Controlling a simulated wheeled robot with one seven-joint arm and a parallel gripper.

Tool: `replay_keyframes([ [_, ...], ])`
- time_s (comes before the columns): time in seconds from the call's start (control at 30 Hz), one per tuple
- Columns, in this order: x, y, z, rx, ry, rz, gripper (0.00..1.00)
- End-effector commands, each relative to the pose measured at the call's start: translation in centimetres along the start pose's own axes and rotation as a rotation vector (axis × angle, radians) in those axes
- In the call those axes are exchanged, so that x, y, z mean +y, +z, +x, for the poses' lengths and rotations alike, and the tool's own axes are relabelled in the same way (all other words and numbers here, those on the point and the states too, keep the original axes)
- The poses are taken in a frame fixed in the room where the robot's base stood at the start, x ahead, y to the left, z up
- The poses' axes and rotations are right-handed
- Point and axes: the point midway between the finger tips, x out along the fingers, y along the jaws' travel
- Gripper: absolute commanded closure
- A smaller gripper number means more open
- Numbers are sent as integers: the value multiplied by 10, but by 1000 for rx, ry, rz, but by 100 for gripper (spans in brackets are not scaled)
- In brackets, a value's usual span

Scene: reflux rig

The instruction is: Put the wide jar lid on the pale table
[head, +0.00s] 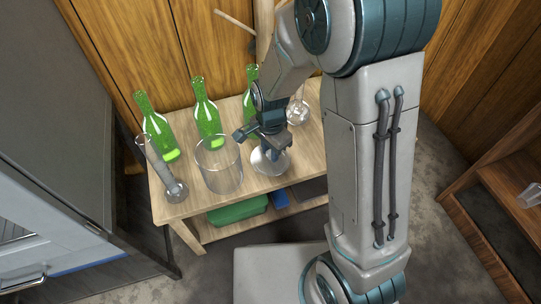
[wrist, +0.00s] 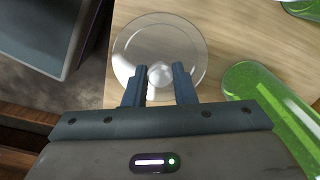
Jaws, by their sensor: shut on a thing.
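The wide jar lid (wrist: 160,45) is a clear round disc with a knob in the middle, seen from above in the wrist view. My gripper (wrist: 160,78) is shut on its knob. In the head view the lid (head: 264,163) is partly hidden under my gripper (head: 272,150), over the pale wooden table (head: 186,207). It looks level and close to the tabletop; I cannot tell whether it touches. An open, wide glass jar (head: 219,170) stands just left of the lid.
Several green bottles (head: 207,117) stand along the table's back. A glass cylinder (head: 163,170) stands at the left, and a small flask (head: 297,110) at the right. A green box (head: 238,210) and a blue one (head: 279,199) lie on the lower shelf. A grey cabinet (head: 50,130) stands left.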

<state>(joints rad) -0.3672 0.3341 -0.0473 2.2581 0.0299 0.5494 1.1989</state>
Motion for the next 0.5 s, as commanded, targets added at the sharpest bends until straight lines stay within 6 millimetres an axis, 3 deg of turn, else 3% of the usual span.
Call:
replay_keyframes([
  [0.03, 1, 0, 13, -1, 3, 0, 99],
  [0.1, 0, 0, 19, -1, 1, -1, 99],
  [0.47, 0, 0, 21, 0, 1, -1, 99],
  [0.5, 0, 0, 21, 0, 1, -1, 73],
])
